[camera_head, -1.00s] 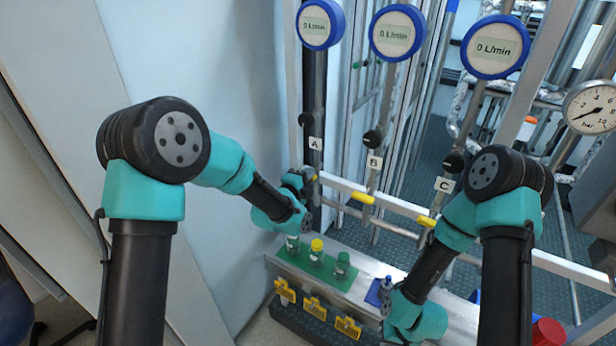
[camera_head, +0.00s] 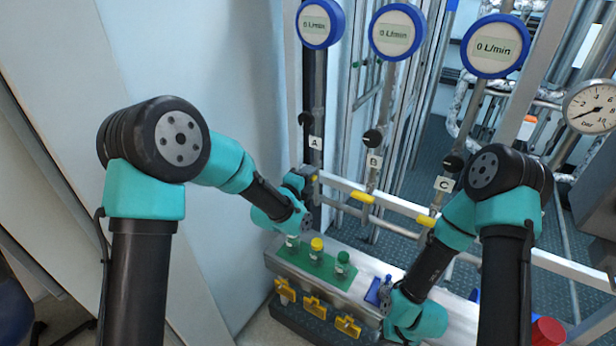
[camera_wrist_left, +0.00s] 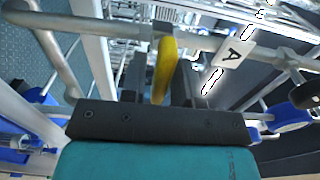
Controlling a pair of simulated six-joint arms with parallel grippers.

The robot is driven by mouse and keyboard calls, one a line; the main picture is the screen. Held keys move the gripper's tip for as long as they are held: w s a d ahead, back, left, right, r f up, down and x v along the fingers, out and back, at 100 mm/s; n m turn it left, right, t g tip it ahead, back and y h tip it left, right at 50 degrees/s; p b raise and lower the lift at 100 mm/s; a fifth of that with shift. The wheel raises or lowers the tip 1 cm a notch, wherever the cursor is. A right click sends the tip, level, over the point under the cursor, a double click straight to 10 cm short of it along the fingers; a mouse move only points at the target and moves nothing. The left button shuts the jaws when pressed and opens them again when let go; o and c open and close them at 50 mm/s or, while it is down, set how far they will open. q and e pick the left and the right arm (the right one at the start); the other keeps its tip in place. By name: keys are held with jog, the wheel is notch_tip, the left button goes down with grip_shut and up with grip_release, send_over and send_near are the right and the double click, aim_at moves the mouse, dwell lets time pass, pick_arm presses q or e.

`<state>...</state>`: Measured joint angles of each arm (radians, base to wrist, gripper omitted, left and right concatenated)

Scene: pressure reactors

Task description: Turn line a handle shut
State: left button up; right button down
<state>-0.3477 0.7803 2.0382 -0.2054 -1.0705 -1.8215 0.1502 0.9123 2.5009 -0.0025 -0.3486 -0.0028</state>
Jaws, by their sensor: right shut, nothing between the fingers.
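The line A handle (camera_head: 314,178) is a small yellow lever on the pale rail below the A label; it shows larger as a yellow bar in the left wrist view (camera_wrist_left: 165,66). My left gripper (camera_head: 299,180) is at this handle. In the left wrist view its dark fingers stand apart on either side of the yellow bar, and I cannot tell whether they touch it. The A label (camera_head: 315,143) is on the dark pipe above. My right gripper (camera_head: 386,304) is low by the blue holder, shut and empty, largely hidden by its wrist.
Yellow handles of lines B (camera_head: 362,197) and C (camera_head: 425,220) sit further right along the rail. Below is a bench with capped vials on a green mat (camera_head: 312,268) and yellow clips (camera_head: 315,308). The flow gauge (camera_head: 320,24) above line A reads 0 L/min.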

pick_arm(q)
jog(key=shift+o, duration=0.8)
jog(key=shift+a, duration=0.1)
jog(key=v, duration=1.7)
jog(key=shift+s, duration=0.15)
jog(key=x, duration=1.6)
jog(key=shift+s+a, duration=0.15)
